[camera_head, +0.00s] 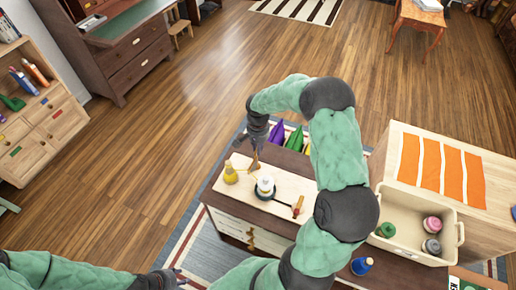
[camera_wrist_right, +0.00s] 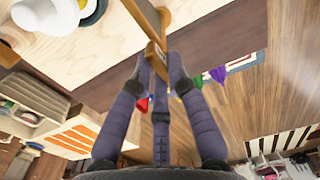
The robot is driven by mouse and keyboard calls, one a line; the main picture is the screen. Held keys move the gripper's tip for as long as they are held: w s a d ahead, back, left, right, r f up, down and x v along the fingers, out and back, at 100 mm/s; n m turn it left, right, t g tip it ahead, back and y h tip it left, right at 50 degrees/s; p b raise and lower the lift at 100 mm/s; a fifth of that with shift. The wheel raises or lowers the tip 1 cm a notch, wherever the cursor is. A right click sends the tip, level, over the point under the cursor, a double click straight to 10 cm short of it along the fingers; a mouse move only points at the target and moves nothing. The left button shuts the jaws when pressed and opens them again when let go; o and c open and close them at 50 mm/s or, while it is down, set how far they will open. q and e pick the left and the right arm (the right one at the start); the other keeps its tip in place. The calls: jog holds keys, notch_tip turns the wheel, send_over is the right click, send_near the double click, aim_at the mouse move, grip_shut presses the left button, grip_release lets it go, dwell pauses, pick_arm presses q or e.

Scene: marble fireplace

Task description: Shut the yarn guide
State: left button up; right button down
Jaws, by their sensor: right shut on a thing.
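The yarn guide (camera_wrist_right: 144,17) appears as a wooden bar or loop at the top of the right wrist view. My right gripper (camera_wrist_right: 158,68) is shut on its near end. In the head view the guide (camera_head: 254,165) stands at the back edge of a pale wooden board (camera_head: 280,181), with my right gripper (camera_head: 257,147) at its top. A white spool (camera_head: 265,185) sits on the board in front of it; a yellow cone (camera_head: 231,174) stands to the left. My left gripper (camera_head: 172,279) is low at the bottom left, apart from the board; its jaws are unclear.
A dark tool with a wooden handle (camera_head: 298,206) lies at the board's right. A cream bin (camera_head: 407,243) with several spools is at the right. A blue cone (camera_head: 361,266) stands near the front.

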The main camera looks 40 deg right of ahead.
jog(key=shift+m, duration=0.3)
jog(key=c, duration=1.2)
grip_release()
jog(key=shift+r, duration=0.1)
notch_tip(320, 180, up, 12)
